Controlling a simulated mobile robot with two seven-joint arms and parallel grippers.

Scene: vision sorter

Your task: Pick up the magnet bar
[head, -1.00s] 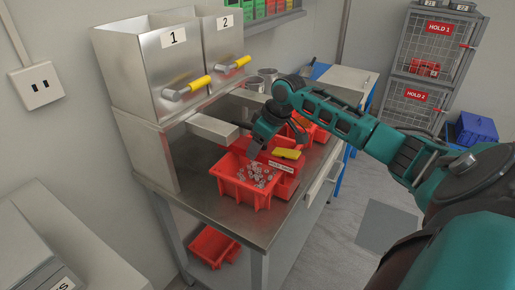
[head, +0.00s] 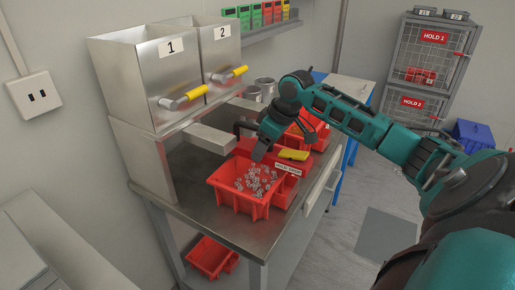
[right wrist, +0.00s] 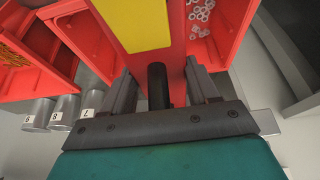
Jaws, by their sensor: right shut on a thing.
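My right gripper (head: 258,152) is over the red bins on the steel bench. In the right wrist view its two grey fingers (right wrist: 160,85) are on either side of a dark, round-ended bar (right wrist: 157,88), taken as the magnet bar. The gripper is shut on this bar. The bar's lower part is hidden by the gripper's palm. In the head view the arm and gripper hide most of the grip. A red holder with a yellow top (head: 293,155) and a white label is just right of the gripper. My left gripper is not in view.
A red bin (head: 240,205) with small metal parts is in front of the gripper. Another red bin (head: 318,142) is behind. Hoppers 1 (head: 130,85) and 2 (head: 215,70) with yellow-handled levers stand at left. Metal cups (right wrist: 40,112) show in the wrist view.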

